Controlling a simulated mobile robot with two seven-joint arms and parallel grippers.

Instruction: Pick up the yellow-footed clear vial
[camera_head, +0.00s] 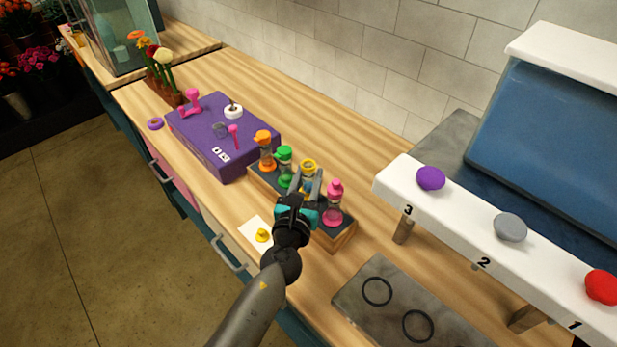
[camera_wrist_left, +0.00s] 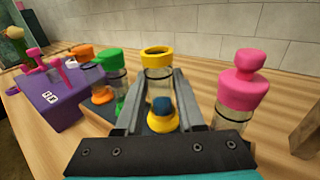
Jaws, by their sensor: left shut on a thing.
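The yellow-footed clear vial (camera_head: 308,167) has an open yellow ring at its top and stands at the wooden rack (camera_head: 341,240). In the left wrist view the vial (camera_wrist_left: 158,58) is upright between my fingers, with a small dark blue thing (camera_wrist_left: 161,104) low at its yellow foot (camera_wrist_left: 163,122). My left gripper (camera_head: 306,184) is shut on this vial; it also shows in the left wrist view (camera_wrist_left: 157,90). I cannot tell whether the foot is clear of the rack. My right gripper is not in view.
A pink vial (camera_head: 334,203) stands close on the right; green (camera_head: 285,166) and orange (camera_head: 264,150) vials stand on the left. A yellow stopper (camera_head: 262,235) lies on white card. A purple box (camera_head: 215,150) and a numbered white shelf (camera_head: 455,218) flank the rack.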

